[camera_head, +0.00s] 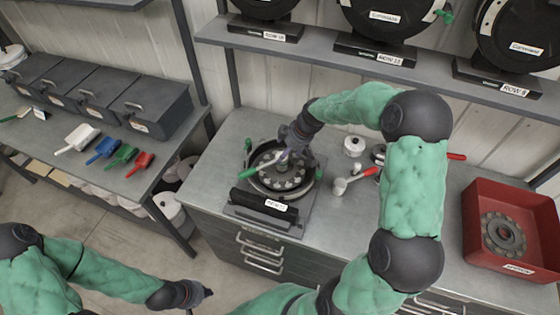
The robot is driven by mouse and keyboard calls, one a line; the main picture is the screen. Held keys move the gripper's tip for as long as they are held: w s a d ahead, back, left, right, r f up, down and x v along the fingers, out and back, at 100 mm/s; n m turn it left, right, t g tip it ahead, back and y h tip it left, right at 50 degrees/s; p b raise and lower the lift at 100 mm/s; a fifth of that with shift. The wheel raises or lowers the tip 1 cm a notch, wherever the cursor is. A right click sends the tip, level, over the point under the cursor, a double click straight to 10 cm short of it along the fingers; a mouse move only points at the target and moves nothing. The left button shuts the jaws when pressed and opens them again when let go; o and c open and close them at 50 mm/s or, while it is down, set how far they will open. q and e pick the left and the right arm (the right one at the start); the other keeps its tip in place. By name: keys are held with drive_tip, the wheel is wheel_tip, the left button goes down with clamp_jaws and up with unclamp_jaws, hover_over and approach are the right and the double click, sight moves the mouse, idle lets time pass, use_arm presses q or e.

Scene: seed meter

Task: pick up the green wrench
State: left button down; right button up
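A green-handled tool (250,174), which looks like the green wrench, lies across the open round seed meter (262,190) on the counter. Its green handle is at the meter's left rim and its grey end points up and right. My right gripper (287,152) is over the meter, close to the tool's grey end. The fingers are small and dark, and I cannot tell whether they touch or hold it. My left gripper (203,294) is low at the bottom left, over the floor and away from the counter; its fingers are too dark to read.
A red bin (482,252) holds a disc. Coloured scoops lie on the left bench (75,178). A shelf (300,56) with black meters overhangs the counter's back.

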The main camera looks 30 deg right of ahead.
drive_tip(key=shift+d+x, duration=0.2)
drive_tip(key=shift+x, duration=2.8)
clamp_jaws()
